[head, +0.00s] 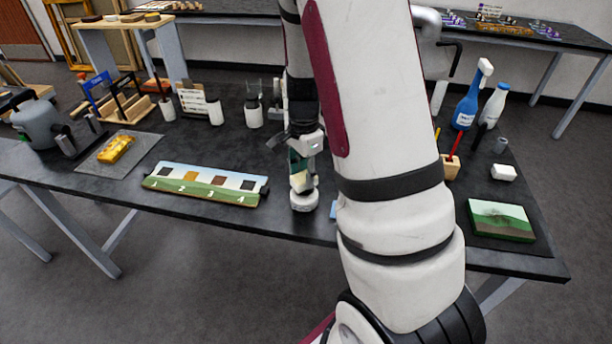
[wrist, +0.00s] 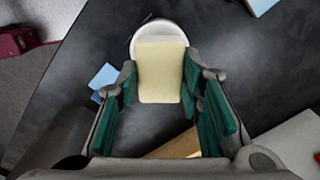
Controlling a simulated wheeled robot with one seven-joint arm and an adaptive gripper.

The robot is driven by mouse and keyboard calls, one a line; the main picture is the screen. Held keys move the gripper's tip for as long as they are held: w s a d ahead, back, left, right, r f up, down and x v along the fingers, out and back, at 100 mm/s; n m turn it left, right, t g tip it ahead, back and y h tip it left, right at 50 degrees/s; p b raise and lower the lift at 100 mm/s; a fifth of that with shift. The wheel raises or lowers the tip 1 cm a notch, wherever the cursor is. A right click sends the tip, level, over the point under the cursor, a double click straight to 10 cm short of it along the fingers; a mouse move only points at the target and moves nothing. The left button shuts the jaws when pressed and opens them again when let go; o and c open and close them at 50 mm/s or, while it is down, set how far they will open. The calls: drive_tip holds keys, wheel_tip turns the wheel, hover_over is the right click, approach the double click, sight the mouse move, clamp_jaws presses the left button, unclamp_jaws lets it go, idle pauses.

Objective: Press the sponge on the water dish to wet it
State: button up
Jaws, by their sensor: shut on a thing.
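My gripper (head: 301,163) is shut on a pale yellow sponge, which shows between the green finger pads in the wrist view (wrist: 162,75). In the head view only a small light part of the sponge (head: 301,181) shows below the fingers. The white, round water dish (head: 304,203) stands on the dark table near its front edge. The sponge is over the dish and hides most of it in the wrist view, where only the far rim of the dish (wrist: 149,27) shows. I cannot tell whether sponge and dish touch.
A numbered landscape strip (head: 205,186) lies left of the dish. Further left, a gilt piece (head: 116,149) rests on a grey mat (head: 145,153). A blue spray bottle (head: 467,105), a white block (head: 503,172) and a landscape panel (head: 501,220) are on the right.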

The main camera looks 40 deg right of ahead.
sight(304, 176)
drive_tip(key=shift+r+p, duration=1.35)
drive_tip(key=shift+r, duration=1.15)
